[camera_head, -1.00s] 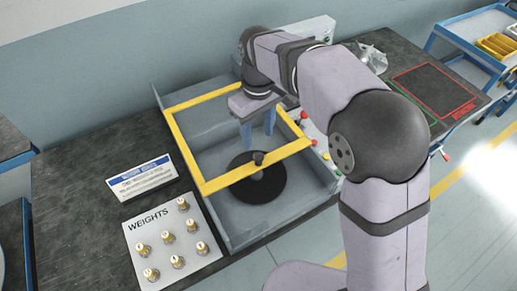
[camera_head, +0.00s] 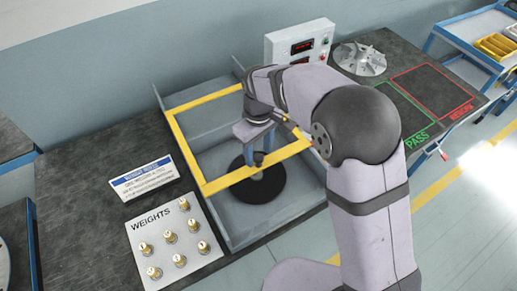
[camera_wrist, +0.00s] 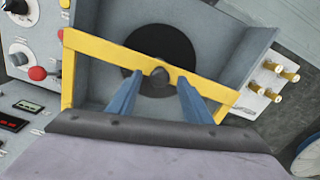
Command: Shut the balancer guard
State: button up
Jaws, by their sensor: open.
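The balancer guard is a yellow frame (camera_head: 225,180) over a grey open-topped box (camera_head: 300,206). Its front bar crosses above the black disc (camera_head: 262,190), with the box's front part uncovered. In the wrist view the bar (camera_wrist: 100,48) runs across the disc (camera_wrist: 180,42). A dark round knob (camera_wrist: 160,76) shows at the middle of the bar. My gripper (camera_head: 258,158) points down at the bar, open. In the wrist view its blue fingers (camera_wrist: 160,82) lie on either side of the knob. I cannot tell whether they touch it.
A weights panel (camera_head: 162,230) and a sign (camera_head: 145,180) stand left of the box. A control unit (camera_head: 300,42) is behind it, with knobs and a red button (camera_wrist: 38,73). A metal impeller (camera_head: 360,60) and green and red marked areas (camera_head: 433,90) lie to the right.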

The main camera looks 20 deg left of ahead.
jog(key=shift+f, duration=0.1)
jog(key=shift+c, duration=0.6)
grip_shut()
jog(key=s+d+b, duration=0.1)
jog(key=s+d, duration=0.9)
jog(key=shift+d, duration=0.15)
jog(key=shift+s, duration=0.15)
jog(key=shift+o, duration=0.6)
grip_release()
notch_tip(320, 180, up, 7)
jog(key=b, duration=0.1)
jog(key=shift+r+b, duration=0.2)
jog(key=shift+b, duration=0.2)
jog(key=shift+d, duration=0.15)
